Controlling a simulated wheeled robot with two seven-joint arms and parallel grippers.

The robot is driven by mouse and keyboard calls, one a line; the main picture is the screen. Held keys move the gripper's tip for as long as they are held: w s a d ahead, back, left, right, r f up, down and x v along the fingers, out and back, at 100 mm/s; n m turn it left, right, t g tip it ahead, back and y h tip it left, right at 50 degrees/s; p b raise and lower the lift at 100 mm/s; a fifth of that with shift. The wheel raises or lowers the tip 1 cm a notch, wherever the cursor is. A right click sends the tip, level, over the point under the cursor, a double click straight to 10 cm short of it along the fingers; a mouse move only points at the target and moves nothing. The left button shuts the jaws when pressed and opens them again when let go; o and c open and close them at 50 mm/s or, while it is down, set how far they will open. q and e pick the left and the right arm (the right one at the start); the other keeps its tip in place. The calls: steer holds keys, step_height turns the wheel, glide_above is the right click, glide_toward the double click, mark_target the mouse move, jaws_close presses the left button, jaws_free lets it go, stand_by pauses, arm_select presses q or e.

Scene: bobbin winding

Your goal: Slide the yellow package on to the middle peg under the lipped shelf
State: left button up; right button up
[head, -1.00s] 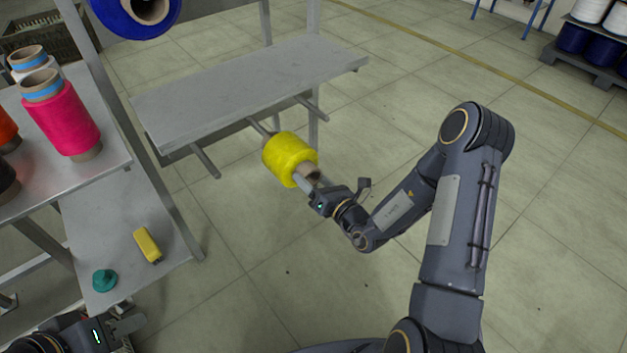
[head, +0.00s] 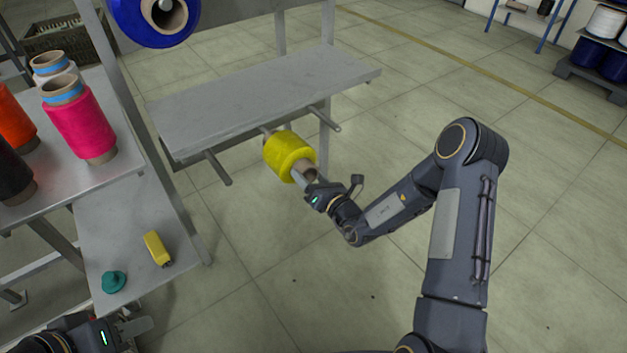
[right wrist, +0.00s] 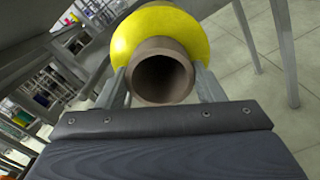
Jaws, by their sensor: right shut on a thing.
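The yellow package (head: 289,155) is a yarn bobbin on a brown tube. My right gripper (head: 309,177) is shut on the near end of its tube. In the right wrist view the tube's open end (right wrist: 161,78) shows between the two fingers, with the yellow yarn (right wrist: 160,28) behind it. The lipped shelf (head: 262,97) is a grey metal shelf with pegs under it. The middle peg (head: 267,130) shows only as a short piece behind the package; whether it enters the tube is hidden. My left gripper (head: 135,327) is at the bottom left, with no package near it.
A left peg (head: 218,168) and a right peg (head: 324,119) stick out bare on either side. A blue bobbin (head: 155,18) hangs above. A side table holds pink (head: 80,125) and other bobbins; a lower shelf holds a yellow tool (head: 157,248) and a teal knob (head: 113,282).

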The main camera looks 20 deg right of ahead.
mark_target(296, 162)
steer(key=shift+w+r, duration=0.1)
steer(key=shift+w, duration=0.05)
steer(key=shift+x, duration=3)
steer(key=shift+w, duration=0.1)
steer(key=shift+x, duration=1.7)
steer(key=shift+f+b, duration=0.45)
steer(key=shift+f, duration=0.05)
